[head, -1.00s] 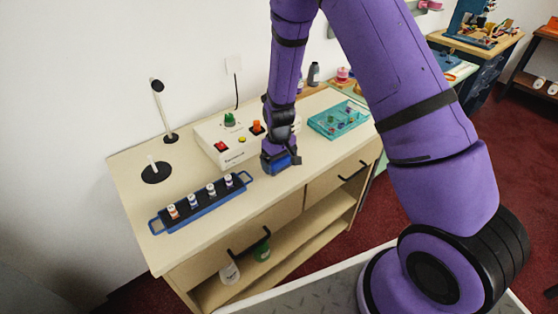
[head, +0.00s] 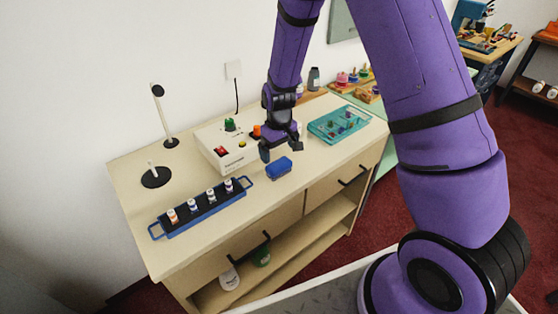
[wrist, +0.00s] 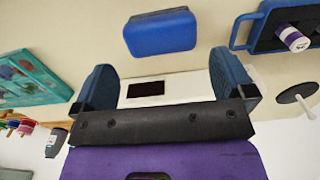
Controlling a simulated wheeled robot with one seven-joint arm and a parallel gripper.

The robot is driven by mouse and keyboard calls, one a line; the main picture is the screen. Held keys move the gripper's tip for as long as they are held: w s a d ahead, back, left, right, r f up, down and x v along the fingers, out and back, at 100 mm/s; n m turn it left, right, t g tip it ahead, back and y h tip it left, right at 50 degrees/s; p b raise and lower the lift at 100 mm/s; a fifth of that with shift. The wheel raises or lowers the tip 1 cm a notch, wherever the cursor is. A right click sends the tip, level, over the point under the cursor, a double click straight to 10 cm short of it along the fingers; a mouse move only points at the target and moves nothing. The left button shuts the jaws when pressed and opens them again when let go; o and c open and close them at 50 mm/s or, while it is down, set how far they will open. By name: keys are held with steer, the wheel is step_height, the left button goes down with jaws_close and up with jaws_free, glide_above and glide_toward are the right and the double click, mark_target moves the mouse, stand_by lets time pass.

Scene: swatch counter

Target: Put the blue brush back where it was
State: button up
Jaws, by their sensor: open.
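The blue brush (head: 279,168) is a small rounded blue block lying on the light counter top (head: 262,206), in front of the white box. It also shows at the top of the wrist view (wrist: 160,33), just beyond the fingers. My gripper (head: 281,153) is above and just behind the brush in the head view. Its two fingers are spread wide with nothing between them, and it is apart from the brush. In the wrist view the open fingers (wrist: 163,82) stand on either side of bare space.
A blue-handled rack (head: 207,213) with several small bottles lies to the left. A white box (head: 219,154) with coloured buttons stands behind. A teal tray (head: 352,132) with small items is at the right. A black-based stand (head: 155,178) is at the far left. Counter space around the brush is clear.

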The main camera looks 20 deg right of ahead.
steer(key=shift+r, duration=2.75)
step_height(320, 180, up, 11)
steer(key=t, duration=0.1)
glide_above(279, 163)
steer(key=s+d, duration=0.2)
steer(key=s, duration=0.2)
steer(key=s+d+r+m+t, duration=0.2)
steer(key=s+r, duration=0.5)
steer(key=r, duration=0.3)
steer(key=s+d+r+t, duration=0.1)
steer(key=s+r, duration=0.3)
steer(key=s, duration=0.5)
steer(key=s+d+r+m+t, duration=0.1)
steer(key=s+r, duration=0.3)
steer(key=s, duration=0.5)
steer(key=shift+s+d+r+m, duration=0.15)
steer(key=shift+d+r+m, duration=0.15)
steer(key=shift+d, duration=0.15)
